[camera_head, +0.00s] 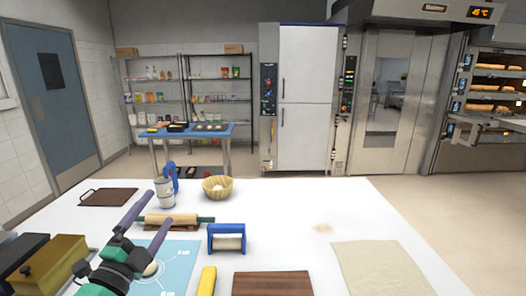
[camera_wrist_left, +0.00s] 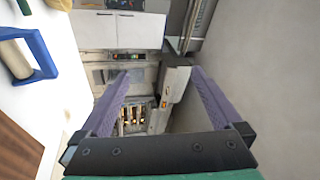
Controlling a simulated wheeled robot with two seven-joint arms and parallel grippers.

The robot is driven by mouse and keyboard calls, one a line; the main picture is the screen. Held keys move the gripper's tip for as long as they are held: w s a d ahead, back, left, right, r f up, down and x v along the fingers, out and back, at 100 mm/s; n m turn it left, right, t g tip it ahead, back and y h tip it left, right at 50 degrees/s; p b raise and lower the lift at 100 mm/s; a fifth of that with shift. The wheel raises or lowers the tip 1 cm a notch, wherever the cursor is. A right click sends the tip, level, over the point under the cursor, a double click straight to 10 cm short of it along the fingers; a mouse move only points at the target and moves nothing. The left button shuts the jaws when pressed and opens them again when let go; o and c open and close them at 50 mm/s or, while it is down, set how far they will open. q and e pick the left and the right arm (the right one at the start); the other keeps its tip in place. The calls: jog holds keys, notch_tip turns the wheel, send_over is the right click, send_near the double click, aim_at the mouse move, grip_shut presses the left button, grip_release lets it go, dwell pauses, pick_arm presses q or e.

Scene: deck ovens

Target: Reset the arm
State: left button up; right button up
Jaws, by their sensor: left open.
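My left gripper (camera_head: 160,208) reaches in from the lower left above the white table (camera_head: 300,205). Its two purple fingers are spread apart, with nothing held between them. In the left wrist view the gripper (camera_wrist_left: 160,72) also shows wide open and empty, with the oven area and floor seen between its fingers. In the head view it overlaps the rolling pin (camera_head: 175,219) and the light blue mat (camera_head: 180,268); contact with either cannot be told. My right gripper is not in view.
On the table are a dark board (camera_head: 108,197), a jug (camera_head: 165,193), a basket (camera_head: 218,193), a blue-framed tool (camera_head: 226,244), a yellow object (camera_head: 207,280), a brown board (camera_head: 272,284) and a beige cloth (camera_head: 380,268). Boxes stand lower left. The table's right middle is mostly clear.

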pick_arm(q)
jog(key=s+a+f+n+g+y, duration=0.2)
jog(key=f+n+g, duration=0.1)
jog(key=f+n, duration=0.25)
jog(key=s+a+f+n+g+y, duration=0.2)
jog(key=s+f+n+g+y, duration=0.15)
jog(key=f, duration=0.35)
jog(key=s+a+f+n+g+y, duration=0.2)
jog(key=a+f+n, duration=0.1)
jog(key=f+n, duration=0.3)
jog(key=s+d+f+n+g+h, duration=0.1)
jog(key=s+d+f+g+h, duration=0.1)
jog(key=s+d+f+g, duration=0.35)
jog(key=s+d+f+g+h, duration=0.2)
jog(key=s+f+g, duration=0.1)
jog(key=s+f, duration=0.5)
notch_tip(320, 180, down, 26)
jog(key=s+g+b, duration=0.1)
jog(key=s+b, duration=0.2)
jog(key=b, duration=0.2)
jog(key=s+a+f+g+b, duration=0.1)
jog(key=s+a+f+b, duration=0.2)
jog(key=s+f, duration=1.4)
notch_tip(320, 180, down, 4)
jog(key=shift+f+g+b, duration=0.1)
jog(key=shift+g+b, duration=0.2)
jog(key=shift+b, duration=0.7)
